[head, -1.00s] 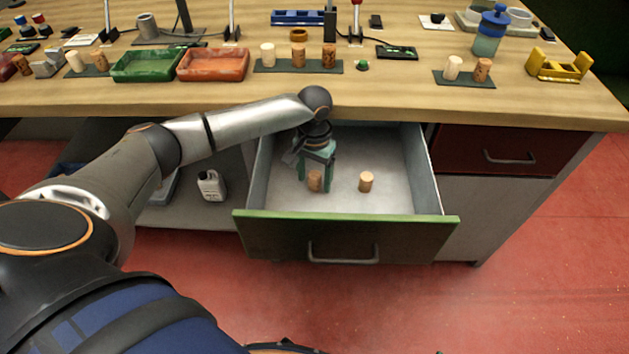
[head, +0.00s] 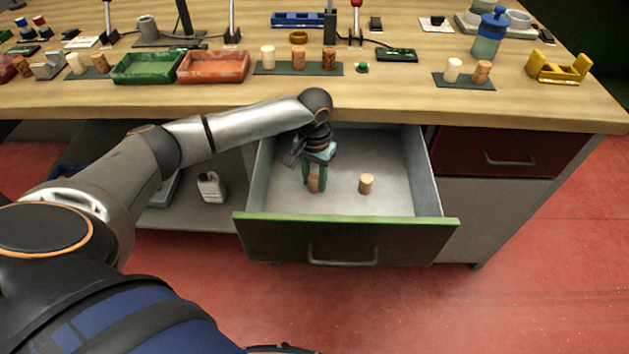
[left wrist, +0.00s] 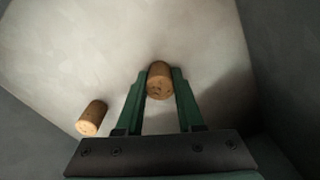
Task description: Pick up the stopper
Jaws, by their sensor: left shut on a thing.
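A cork stopper (head: 313,184) stands in the open drawer. My left gripper (head: 314,184) reaches down into the drawer and is shut on this stopper, one green finger on each side. In the left wrist view the held stopper (left wrist: 160,82) sits between the fingertips of my left gripper (left wrist: 160,86). A second cork stopper (head: 366,184) stands apart on the drawer floor to the right; it also shows in the left wrist view (left wrist: 92,118). I cannot tell whether the held stopper still touches the floor. My right gripper is not in view.
The open drawer (head: 345,219) has a green front edge and grey walls close around my gripper. The wooden bench top (head: 400,108) overhangs behind it, with several more corks on dark mats, a green tray (head: 147,65) and an orange tray (head: 213,66).

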